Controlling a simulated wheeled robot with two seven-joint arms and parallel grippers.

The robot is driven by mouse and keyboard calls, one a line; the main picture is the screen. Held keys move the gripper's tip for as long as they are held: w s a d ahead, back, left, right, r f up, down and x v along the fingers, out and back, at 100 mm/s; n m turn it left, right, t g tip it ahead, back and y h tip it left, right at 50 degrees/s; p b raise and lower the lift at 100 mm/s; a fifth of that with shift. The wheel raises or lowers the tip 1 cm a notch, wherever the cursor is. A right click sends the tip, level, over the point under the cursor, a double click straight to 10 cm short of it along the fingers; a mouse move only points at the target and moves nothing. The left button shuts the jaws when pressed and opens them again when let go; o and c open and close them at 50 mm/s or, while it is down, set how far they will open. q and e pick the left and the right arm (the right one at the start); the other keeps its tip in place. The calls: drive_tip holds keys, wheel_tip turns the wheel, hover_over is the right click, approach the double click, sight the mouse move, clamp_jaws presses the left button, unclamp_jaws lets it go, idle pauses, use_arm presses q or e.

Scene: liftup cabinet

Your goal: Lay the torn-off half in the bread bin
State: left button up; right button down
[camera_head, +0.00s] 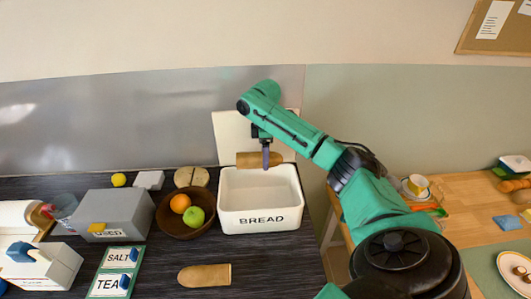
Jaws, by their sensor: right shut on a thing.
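The white bread bin (260,221), labelled BREAD, stands open on the dark counter, and its visible inside looks empty. My right gripper (266,157) is above the bin's back rim, shut on a brown half loaf (249,159). The held half lies roughly level, and it appears above the rim, in front of a white panel (229,128) behind the bin. Another brown half loaf (204,275) lies on the counter in front of the bin. My left gripper is not in view.
A brown bowl (170,222) with an orange and a green apple stands just left of the bin. A wooden table (462,190) is at right.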

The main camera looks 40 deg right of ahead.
drive_tip(key=f, duration=0.2)
drive_tip(key=w+f, duration=0.1)
drive_tip(key=f, duration=0.1)
drive_tip(key=shift+a+f+b, duration=0.15)
drive_tip(key=shift+f+b, duration=0.15)
drive_tip(key=shift+b, duration=0.1)
drive_tip(key=f+b, duration=0.2)
drive_tip(key=f, duration=0.4)
drive_tip(key=f+b, duration=0.2)
drive_tip(key=f, duration=0.3)
drive_tip(key=shift+s+f, duration=0.2)
drive_tip(key=shift+f, duration=0.2)
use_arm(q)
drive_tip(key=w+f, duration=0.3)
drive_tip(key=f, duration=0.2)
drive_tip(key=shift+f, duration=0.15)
use_arm(e)
unclamp_jaws()
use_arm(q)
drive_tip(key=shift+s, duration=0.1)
use_arm(e)
drive_tip(key=shift+s+r, duration=0.1)
drive_tip(key=shift+r, duration=0.05)
